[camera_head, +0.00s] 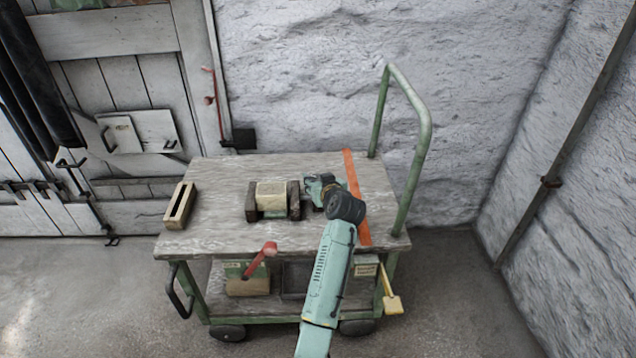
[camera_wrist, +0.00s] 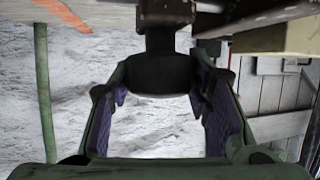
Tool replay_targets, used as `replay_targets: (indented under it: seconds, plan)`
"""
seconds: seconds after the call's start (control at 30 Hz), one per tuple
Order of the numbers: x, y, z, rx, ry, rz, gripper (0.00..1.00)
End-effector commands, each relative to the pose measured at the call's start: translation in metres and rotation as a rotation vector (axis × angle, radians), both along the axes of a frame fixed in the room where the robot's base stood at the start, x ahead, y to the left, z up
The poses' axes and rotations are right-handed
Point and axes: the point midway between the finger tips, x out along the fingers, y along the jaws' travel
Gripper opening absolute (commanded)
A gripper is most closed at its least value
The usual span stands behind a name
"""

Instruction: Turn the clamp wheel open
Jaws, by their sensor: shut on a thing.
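The clamp (camera_head: 251,202) stands on the cart top, with dark brown jaws on either side of a cream block (camera_head: 271,195). In the wrist view, which looks upside down, the clamp's dark wheel (camera_wrist: 160,75) sits between my fingers, joined by a short spindle to a brown clamp jaw (camera_wrist: 167,14). My gripper (camera_head: 311,188) is at the right end of the clamp, its arm coming from the front right. In the wrist view my gripper (camera_wrist: 162,90) is shut on the wheel. The wheel is mostly hidden by the gripper in the head view.
The wooden cart top (camera_head: 215,230) has a slotted cream block (camera_head: 180,205) at its left and an orange strip (camera_head: 357,190) at right. A green handle (camera_head: 422,150) rises at the right edge. A red lever (camera_head: 262,257) projects at the front. Rough walls stand behind.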

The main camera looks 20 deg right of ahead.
Motion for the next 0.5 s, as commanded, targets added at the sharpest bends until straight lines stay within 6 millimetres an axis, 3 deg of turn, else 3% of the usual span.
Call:
replay_targets:
  seconds: [0.5]
  plan:
    - [0.0006, -0.0022, -0.0038, -0.002, -0.003, 0.446, 0.17]
